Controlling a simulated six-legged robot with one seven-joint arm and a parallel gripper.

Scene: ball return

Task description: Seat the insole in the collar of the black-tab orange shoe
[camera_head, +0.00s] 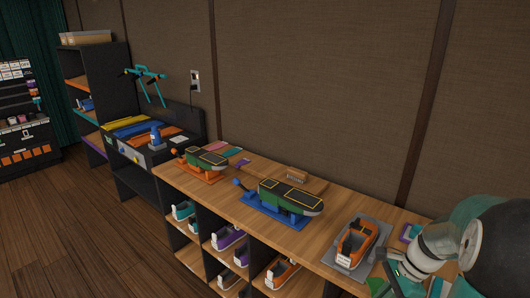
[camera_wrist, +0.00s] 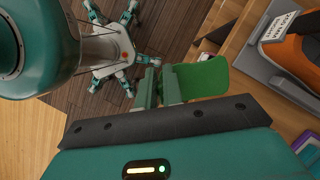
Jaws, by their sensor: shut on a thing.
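My gripper (camera_wrist: 158,85) is shut on a green insole (camera_wrist: 205,77), a flat rounded piece sticking out to the right of the fingers in the wrist view. In the head view the insole (camera_head: 376,285) shows small at the lower right, in front of the counter edge. An orange shoe (camera_head: 351,249) with a dark collar opening and a white label sits on a grey tray (camera_head: 341,266) on the counter. In the wrist view part of this shoe (camera_wrist: 299,52) shows at the upper right, apart from the insole. Its tab colour is not clear.
The wooden counter (camera_head: 323,206) also bears two green-topped stands (camera_head: 290,196) (camera_head: 205,159), a brush (camera_head: 296,174) and a purple-teal item (camera_head: 411,232). Shelves below hold several shoes, including another orange one (camera_head: 282,274). Open wooden floor (camera_head: 90,220) lies to the left.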

